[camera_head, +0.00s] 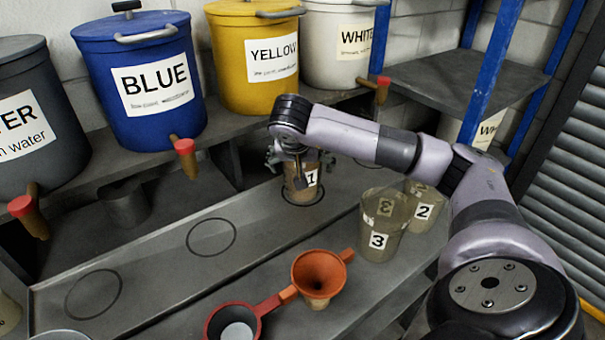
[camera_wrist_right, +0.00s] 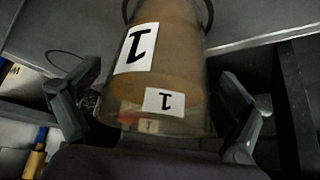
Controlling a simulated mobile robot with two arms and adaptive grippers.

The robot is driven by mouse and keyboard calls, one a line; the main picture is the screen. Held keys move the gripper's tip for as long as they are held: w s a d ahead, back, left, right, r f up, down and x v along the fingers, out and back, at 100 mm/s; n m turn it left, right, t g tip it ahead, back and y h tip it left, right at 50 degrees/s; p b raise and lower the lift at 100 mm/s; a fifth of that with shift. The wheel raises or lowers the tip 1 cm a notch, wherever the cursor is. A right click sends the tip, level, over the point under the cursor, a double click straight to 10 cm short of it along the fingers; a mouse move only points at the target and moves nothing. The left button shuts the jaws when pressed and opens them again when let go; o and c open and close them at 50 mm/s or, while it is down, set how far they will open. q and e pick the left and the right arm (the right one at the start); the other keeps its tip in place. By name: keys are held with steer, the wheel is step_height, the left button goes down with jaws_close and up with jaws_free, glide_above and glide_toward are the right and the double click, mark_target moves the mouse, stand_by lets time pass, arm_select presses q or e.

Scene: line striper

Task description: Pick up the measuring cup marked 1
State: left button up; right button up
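The measuring cup marked 1 (camera_head: 301,190) stands upright on a black ring on the grey bench, below the yellow bucket. It looks brownish, with white labels reading 1. My right gripper (camera_head: 299,164) is over its upper part, with a finger on each side. In the right wrist view the cup (camera_wrist_right: 180,70) lies between the open fingers of the right gripper (camera_wrist_right: 155,108), with a gap visible on both sides. Part of the cup's top is hidden by the gripper in the head view. My left gripper is not in view.
Cups marked 3 (camera_head: 379,242) and 2 (camera_head: 424,214) stand right of it, near my right arm. An orange funnel (camera_head: 319,272) and a red-handled strainer (camera_head: 236,322) lie in front. Blue (camera_head: 150,115), yellow (camera_head: 255,85) and white (camera_head: 338,40) buckets with protruding taps line the back shelf.

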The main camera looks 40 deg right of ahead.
steer(key=c, duration=1.7)
steer(key=shift+d+r, duration=0.1)
steer(key=shift+c, duration=0.6)
steer(key=shift+w+r, duration=0.1)
steer(key=shift+r, duration=0.05)
